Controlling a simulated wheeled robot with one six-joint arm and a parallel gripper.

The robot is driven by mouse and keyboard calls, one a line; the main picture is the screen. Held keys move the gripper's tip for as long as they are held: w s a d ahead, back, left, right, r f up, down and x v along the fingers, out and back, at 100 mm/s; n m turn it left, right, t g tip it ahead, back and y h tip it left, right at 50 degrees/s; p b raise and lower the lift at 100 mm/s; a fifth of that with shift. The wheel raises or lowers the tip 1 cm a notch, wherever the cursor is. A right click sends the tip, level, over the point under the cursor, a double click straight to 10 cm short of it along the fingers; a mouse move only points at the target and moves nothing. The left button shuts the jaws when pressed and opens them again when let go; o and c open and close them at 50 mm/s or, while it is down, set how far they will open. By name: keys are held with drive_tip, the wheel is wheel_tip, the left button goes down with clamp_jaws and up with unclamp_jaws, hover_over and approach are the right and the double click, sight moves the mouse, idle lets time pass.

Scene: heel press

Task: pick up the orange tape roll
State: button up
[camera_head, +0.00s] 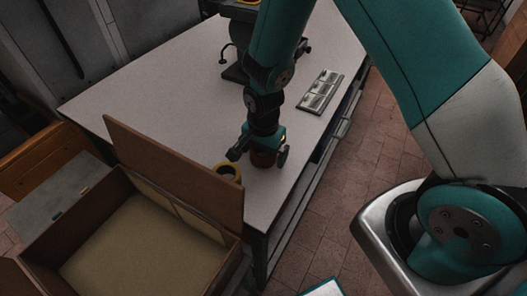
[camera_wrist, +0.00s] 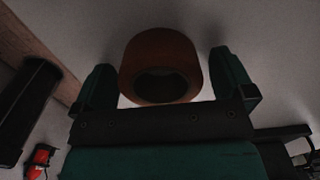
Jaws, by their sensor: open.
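The orange tape roll (camera_wrist: 160,48) looks brownish-orange in the wrist view and lies between the two fingers of my gripper (camera_wrist: 164,80). Its hole faces the gripper's palm. Gaps show between the roll and each finger, so it is not clamped.
A grey tray-like panel (camera_head: 321,92) lies farther back on the white table (camera_head: 160,90). The table's right edge is close.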

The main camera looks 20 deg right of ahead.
drive_tip(key=shift+c, duration=0.2)
drive_tip(key=c, duration=0.9)
drive_tip(key=shift+r, duration=0.1)
